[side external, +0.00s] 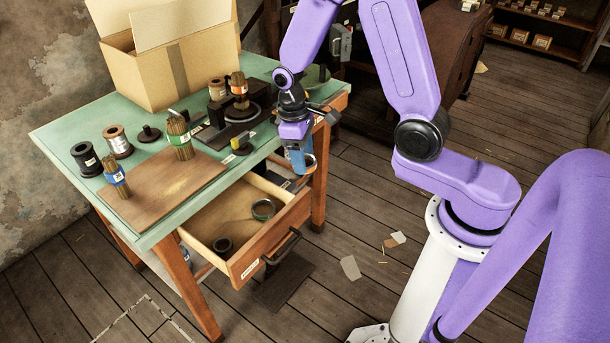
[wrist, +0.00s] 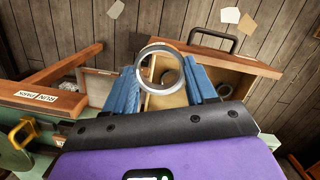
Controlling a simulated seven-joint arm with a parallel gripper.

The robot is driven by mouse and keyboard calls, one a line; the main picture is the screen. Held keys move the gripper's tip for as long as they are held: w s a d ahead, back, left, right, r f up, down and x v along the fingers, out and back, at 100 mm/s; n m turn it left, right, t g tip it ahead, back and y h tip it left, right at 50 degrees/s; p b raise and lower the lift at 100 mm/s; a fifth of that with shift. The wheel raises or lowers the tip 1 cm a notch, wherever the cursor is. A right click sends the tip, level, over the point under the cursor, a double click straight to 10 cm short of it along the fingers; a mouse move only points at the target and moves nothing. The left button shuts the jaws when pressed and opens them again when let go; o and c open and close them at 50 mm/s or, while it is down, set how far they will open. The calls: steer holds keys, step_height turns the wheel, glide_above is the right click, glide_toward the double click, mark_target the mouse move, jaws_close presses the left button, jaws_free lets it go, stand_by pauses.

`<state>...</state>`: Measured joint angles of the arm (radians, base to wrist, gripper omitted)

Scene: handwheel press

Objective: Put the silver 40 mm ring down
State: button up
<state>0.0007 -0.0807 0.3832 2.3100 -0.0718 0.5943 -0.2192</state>
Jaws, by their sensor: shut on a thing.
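My gripper (side external: 299,166) is shut on the silver ring (side external: 310,161) and holds it in the air beside the table's right front edge, above and right of the open drawer (side external: 249,270). In the wrist view the ring (wrist: 160,45) stands with its opening facing the camera, between the blue fingers of my gripper (wrist: 161,70). The drawer holds a dark ring (side external: 222,244) and a greenish-dark ring (side external: 263,209), lying apart. In the wrist view one ring (wrist: 223,91) shows inside the drawer; the held ring covers part of the drawer floor.
A drawer handle (side external: 283,246) juts out front. The drawer has bare floor between its rings.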

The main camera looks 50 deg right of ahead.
steer(key=m, duration=0.1)
steer(key=r+m, duration=0.1)
steer(key=d+m, duration=0.1)
steer(key=m, duration=0.1)
steer(key=shift+d+r+y, duration=0.1)
steer(key=shift+r+y, duration=0.2)
steer(key=shift+w, duration=0.1)
steer(key=w+a+r+n+t, duration=0.25)
steer(key=w+a+n, duration=0.4)
steer(key=n, duration=0.95)
steer(key=w+a+r+n+t, duration=0.1)
steer(key=w+a+r+n, duration=0.25)
steer(key=a+n, duration=0.85)
steer(key=n, duration=0.3)
glide_above(185, 182)
steer(key=s, duration=0.1)
steer(key=shift+h, duration=0.4)
step_height(185, 182, down, 9)
steer(key=shift+r, duration=0.1)
steer(key=shift+w+a+f, duration=0.1)
steer(key=shift+w+f, duration=0.1)
steer(key=shift+f, duration=1.65)
